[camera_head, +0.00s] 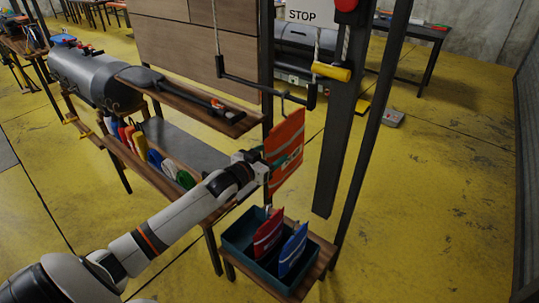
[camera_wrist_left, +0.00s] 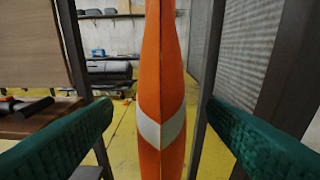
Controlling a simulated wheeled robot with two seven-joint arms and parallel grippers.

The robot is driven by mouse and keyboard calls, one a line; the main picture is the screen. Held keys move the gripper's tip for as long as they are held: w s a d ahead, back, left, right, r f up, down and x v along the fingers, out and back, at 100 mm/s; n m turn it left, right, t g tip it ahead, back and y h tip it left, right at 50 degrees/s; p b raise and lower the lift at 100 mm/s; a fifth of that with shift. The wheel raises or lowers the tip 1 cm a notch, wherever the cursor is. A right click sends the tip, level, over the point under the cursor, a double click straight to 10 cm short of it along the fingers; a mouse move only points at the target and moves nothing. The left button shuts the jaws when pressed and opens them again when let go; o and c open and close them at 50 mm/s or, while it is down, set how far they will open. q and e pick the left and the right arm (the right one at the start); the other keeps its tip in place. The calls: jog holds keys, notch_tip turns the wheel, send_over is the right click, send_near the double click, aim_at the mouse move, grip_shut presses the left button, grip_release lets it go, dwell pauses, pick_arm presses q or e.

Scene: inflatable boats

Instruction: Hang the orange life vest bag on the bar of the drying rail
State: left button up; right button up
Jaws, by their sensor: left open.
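The orange life vest bag (camera_head: 286,138) has a pale band and hangs upright below the black bar (camera_head: 250,84) of the drying rail. Its hook (camera_head: 283,101) reaches up to the bar and appears to be over it. In the left wrist view the bag (camera_wrist_left: 160,75) stands edge-on in the middle. My left gripper (camera_head: 262,168) is open around the bag's lower part. Its green fingers are on either side, with a gap between each finger and the bag. My right gripper is out of view.
A dark bin (camera_head: 236,243) with a red bag (camera_head: 268,232) and a blue bag (camera_head: 293,250) stands on a low stand below. A wooden shelf (camera_head: 185,97) is left of the bar. A yellow handle (camera_head: 331,71) and dark posts are to the right.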

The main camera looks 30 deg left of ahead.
pick_arm(q)
jog(key=shift+s+f, duration=0.1)
jog(key=s+r+b, duration=0.1)
jog(key=s, duration=1)
jog(key=shift+s+a+r, duration=0.35)
jog(key=shift+s+a, duration=0.05)
jog(key=shift+a, duration=0.05)
jog(key=shift+f, duration=0.1)
